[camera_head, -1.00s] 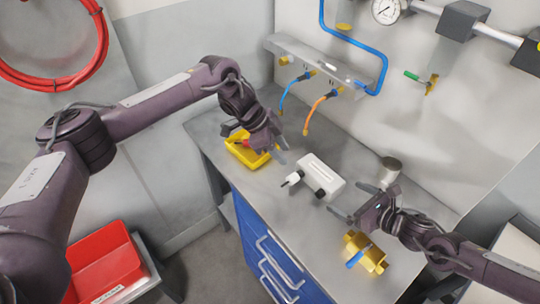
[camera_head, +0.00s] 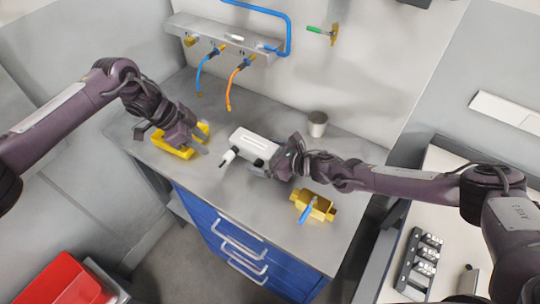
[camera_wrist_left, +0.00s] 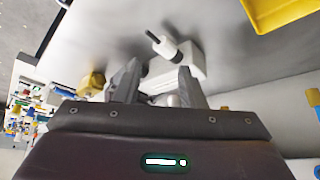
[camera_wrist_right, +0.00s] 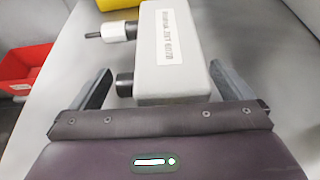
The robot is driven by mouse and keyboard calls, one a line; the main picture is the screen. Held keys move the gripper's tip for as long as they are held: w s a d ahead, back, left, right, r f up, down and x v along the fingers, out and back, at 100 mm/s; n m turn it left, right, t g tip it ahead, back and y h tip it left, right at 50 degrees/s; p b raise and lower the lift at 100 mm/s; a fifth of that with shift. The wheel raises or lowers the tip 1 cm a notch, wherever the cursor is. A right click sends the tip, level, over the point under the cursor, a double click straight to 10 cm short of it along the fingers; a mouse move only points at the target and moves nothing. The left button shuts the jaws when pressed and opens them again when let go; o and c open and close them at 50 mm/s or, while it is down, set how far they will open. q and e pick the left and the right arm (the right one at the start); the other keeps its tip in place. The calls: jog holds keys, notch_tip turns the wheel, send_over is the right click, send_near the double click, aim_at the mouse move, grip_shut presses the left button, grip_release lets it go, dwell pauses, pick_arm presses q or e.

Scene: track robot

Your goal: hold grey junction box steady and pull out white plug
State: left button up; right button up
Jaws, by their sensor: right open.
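The grey junction box (camera_head: 255,142) lies on the bench top; it looks pale, with a printed label in the right wrist view (camera_wrist_right: 172,50). The white plug (camera_head: 227,158) sticks out of its side, beside a black fitting; the plug also shows in the right wrist view (camera_wrist_right: 117,32) and the left wrist view (camera_wrist_left: 163,46). My right gripper (camera_head: 268,168) is open at the box's near right end, with the box between its spread fingers in the right wrist view. Contact cannot be told. My left gripper (camera_head: 200,143) is open and empty, left of the box, near the yellow tray.
A yellow tray (camera_head: 172,152) sits at the bench's left. A brass valve with a blue handle (camera_head: 314,205) lies front right. A metal cup (camera_head: 317,122) stands behind. Blue and orange hoses (camera_head: 233,88) hang at the back. A red bin (camera_head: 62,280) is lower left.

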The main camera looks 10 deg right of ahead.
aim_at(225, 158)
jog(key=shift+c, duration=0.4)
